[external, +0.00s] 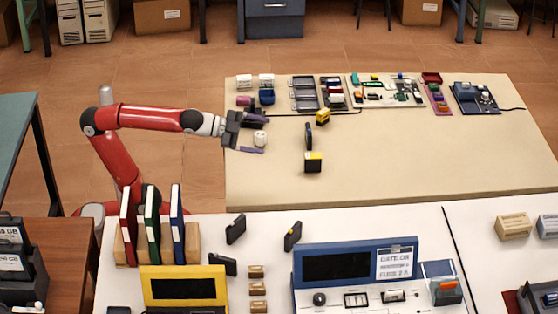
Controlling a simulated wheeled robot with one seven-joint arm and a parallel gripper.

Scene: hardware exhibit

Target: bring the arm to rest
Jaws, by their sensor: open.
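My red and white arm (150,117) reaches from its base at the left, bends at a raised elbow and stretches out to the right. My gripper (257,134) is over the left edge of the beige table (420,160).
A black and yellow block (313,162), a dark upright piece (308,135) and a yellow piece (323,117) stand right of my gripper. Trays and circuit boards (386,92) line the far edge. Books (151,225) stand on the front counter. The table's right part is clear.

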